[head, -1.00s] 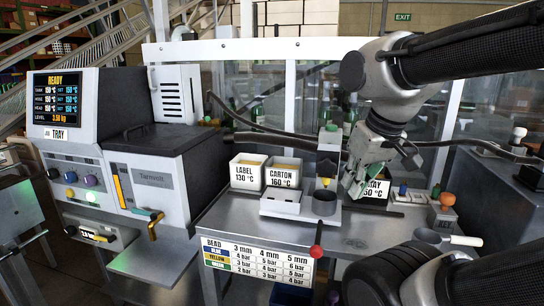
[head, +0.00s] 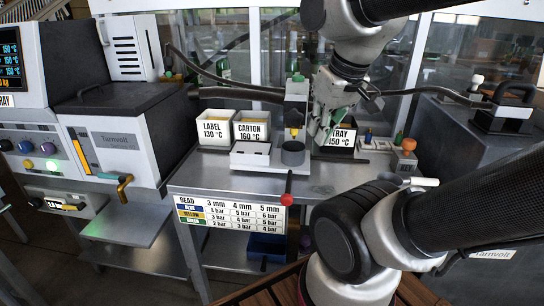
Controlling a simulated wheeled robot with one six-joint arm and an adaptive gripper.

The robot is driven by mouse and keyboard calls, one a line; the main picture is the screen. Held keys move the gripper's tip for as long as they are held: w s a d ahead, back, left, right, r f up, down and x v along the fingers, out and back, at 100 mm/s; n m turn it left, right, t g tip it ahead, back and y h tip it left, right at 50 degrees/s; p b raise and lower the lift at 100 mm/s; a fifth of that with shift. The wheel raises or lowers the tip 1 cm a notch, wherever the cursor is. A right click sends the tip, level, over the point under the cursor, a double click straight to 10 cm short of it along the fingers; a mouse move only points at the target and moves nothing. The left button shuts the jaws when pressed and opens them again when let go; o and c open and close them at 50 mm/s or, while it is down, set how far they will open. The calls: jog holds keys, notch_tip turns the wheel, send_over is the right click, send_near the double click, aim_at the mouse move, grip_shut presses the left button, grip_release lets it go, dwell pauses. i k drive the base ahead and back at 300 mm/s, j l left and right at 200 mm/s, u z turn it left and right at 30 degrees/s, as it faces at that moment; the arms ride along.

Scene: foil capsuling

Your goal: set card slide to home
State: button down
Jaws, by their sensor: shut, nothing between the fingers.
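I cannot tell for sure which part is the card slide. A pale block (head: 250,154) sits on the steel bench beside a dark round cup (head: 292,155), under an upright nozzle stand (head: 296,102) with a yellow tip. A red ball knob (head: 287,199) on a rod is at the bench's front edge, by the printed bead card (head: 230,213). My gripper (head: 321,136) is shut and empty, just right of the nozzle stand and left of the TRAY box (head: 341,141). Its fingertips are small; I cannot tell whether they touch anything.
LABEL (head: 215,128) and CARTON (head: 252,128) boxes stand behind the pale block. A grey melter (head: 125,140) is at left. Hoses run behind. The bench's front left is clear.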

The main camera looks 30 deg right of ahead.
aim_at(245, 155)
jog(key=k+l, duration=0.6)
jog(key=k, duration=0.2)
